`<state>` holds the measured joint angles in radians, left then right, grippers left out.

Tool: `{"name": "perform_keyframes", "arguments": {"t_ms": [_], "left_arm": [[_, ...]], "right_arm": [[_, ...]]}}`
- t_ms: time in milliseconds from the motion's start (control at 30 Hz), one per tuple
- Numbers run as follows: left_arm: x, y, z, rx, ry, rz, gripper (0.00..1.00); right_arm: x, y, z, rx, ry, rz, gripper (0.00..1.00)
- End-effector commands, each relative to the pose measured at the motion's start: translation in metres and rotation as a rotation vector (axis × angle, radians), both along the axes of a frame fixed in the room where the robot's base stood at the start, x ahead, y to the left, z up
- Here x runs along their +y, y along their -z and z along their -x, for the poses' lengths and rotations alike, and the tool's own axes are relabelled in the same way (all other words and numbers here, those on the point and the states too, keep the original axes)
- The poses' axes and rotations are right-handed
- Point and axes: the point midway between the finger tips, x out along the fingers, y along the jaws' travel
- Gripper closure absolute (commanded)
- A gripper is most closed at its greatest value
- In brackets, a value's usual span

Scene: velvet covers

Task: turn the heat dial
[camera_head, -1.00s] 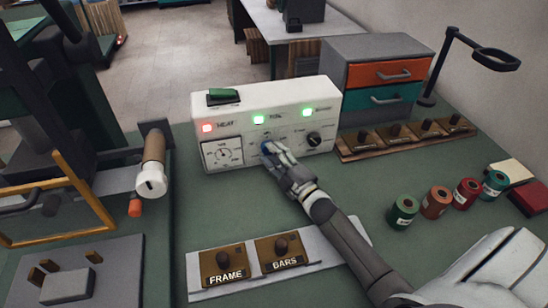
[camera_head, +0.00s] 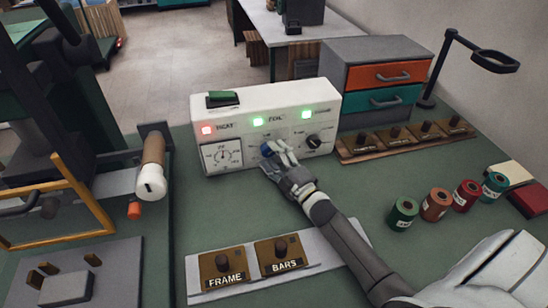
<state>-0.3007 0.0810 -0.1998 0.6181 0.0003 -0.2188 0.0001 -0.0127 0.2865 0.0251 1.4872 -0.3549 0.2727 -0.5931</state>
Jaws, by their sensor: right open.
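The white control box (camera_head: 240,108) stands on the green bench with a red light (camera_head: 208,130) beside the word HEAT. Below that light is a square white dial face (camera_head: 222,155) with a dark pointer. A blue knob (camera_head: 267,149) sits to its right on the front panel. A black knob (camera_head: 313,142) is farther right. My right gripper (camera_head: 280,152) is open at the blue knob, its fingers close to the knob's right side; I cannot tell whether they touch it. My left gripper is not in view.
A grey cabinet (camera_head: 345,52) with orange and teal drawers stands behind on the right. Several spools, including a green one (camera_head: 403,213), stand on the right. FRAME (camera_head: 222,268) and BARS (camera_head: 279,256) blocks lie in front. A press with an orange frame (camera_head: 90,205) fills the left.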

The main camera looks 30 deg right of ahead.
Motion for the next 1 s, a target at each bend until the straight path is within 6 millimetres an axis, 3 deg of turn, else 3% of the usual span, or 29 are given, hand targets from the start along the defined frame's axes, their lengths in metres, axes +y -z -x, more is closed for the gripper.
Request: {"name": "perform_keyframes", "arguments": {"t_ms": [167,333,500,600,933,967,1000], "left_arm": [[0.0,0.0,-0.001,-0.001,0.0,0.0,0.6],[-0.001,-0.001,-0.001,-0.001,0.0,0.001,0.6],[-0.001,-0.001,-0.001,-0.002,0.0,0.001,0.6],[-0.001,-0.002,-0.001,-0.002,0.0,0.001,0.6],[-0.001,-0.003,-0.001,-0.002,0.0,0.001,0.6],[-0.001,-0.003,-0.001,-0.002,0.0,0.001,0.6],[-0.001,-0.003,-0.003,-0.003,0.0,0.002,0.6]], "right_arm": [[0.0,-0.024,0.0,-0.005,-0.003,0.004,0.42],[0.0,-0.061,0.0,-0.015,-0.005,0.005,0.41],[-0.002,-0.092,-0.001,-0.021,-0.004,0.004,0.21],[-0.002,-0.102,-0.001,-0.02,-0.003,0.004,0.19],[-0.002,-0.109,-0.001,-0.019,-0.001,0.007,0.19],[-0.003,-0.065,0.0,0.07,0.01,0.001,0.19],[-0.003,-0.065,0.0,0.069,0.009,0.001,0.22]]}}
